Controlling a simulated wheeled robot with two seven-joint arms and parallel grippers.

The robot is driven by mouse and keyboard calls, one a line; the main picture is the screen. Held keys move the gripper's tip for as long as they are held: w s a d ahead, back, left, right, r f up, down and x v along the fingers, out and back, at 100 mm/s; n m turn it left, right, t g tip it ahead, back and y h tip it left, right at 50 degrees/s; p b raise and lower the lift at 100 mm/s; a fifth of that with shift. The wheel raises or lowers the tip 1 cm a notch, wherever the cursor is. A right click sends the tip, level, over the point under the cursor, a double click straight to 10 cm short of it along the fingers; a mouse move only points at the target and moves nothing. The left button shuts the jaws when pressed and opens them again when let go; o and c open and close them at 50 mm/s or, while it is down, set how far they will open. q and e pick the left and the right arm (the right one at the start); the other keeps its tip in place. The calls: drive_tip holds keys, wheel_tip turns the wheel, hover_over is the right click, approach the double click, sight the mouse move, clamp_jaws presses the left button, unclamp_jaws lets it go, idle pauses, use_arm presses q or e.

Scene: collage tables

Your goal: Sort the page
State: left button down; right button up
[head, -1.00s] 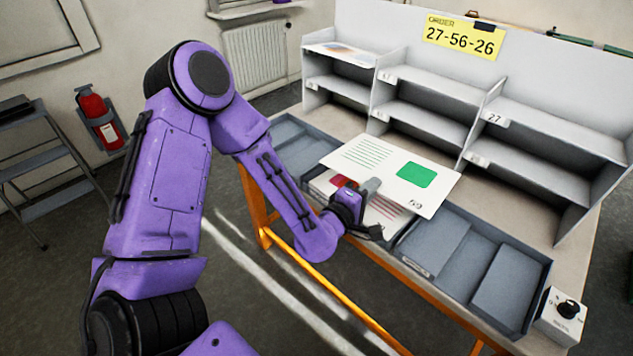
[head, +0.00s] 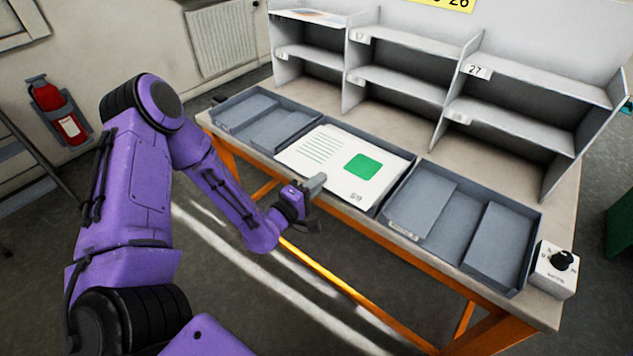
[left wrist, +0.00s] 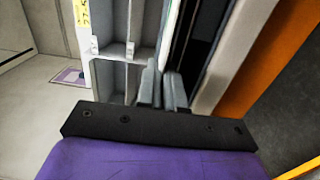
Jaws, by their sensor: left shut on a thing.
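A white page (head: 330,165) with green lines, a solid green block and a small number at its corner lies level at the middle tray (head: 400,178). It covers most of that tray, and I cannot tell whether it rests on the contents. My left gripper (head: 316,184) is at the page's front edge, shut on it. In the left wrist view the two fingers (left wrist: 162,92) are close together, with a thin pale strip beyond them. My right gripper is not in view.
A grey pigeonhole shelf (head: 405,92) with numbered labels, one reading 27, stands behind the trays; a sheet (head: 310,16) lies at its upper left. A dial box (head: 556,268) sits at the right corner.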

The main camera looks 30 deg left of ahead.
use_arm(q)
drive_tip(key=c, duration=1.2)
unclamp_jaws()
